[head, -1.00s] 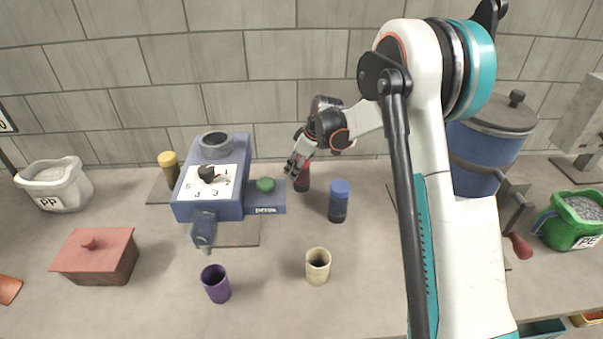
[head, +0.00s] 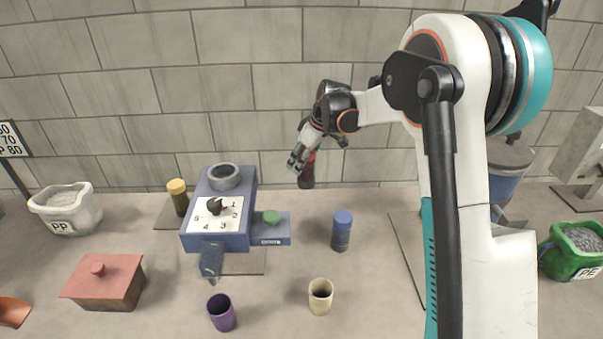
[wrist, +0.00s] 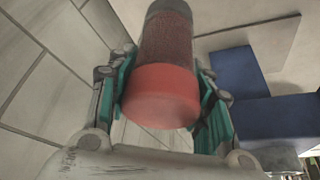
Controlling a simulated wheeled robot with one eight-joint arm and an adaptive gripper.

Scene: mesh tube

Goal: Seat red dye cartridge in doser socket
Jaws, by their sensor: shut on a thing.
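The red dye cartridge (head: 307,171) has a red cap and a dark, see-through body. My gripper (head: 301,158) is shut on it and holds it up, roughly upright, near the back wall. In the wrist view the cartridge (wrist: 165,92) sits between the two teal-lined fingers (wrist: 160,100), with its red cap facing the camera. The blue doser (head: 240,205) stands to the left of my gripper, with a numbered dial on its front. A grey ring-shaped opening (head: 224,171) is on its top; its inside is not clear.
A blue-capped bottle (head: 342,231) stands below and right of my gripper. A yellow-capped bottle (head: 178,197) is left of the doser. A purple cup (head: 221,312) and a cream cup (head: 320,296) stand in front. A lidded red-brown box (head: 103,283) is at left.

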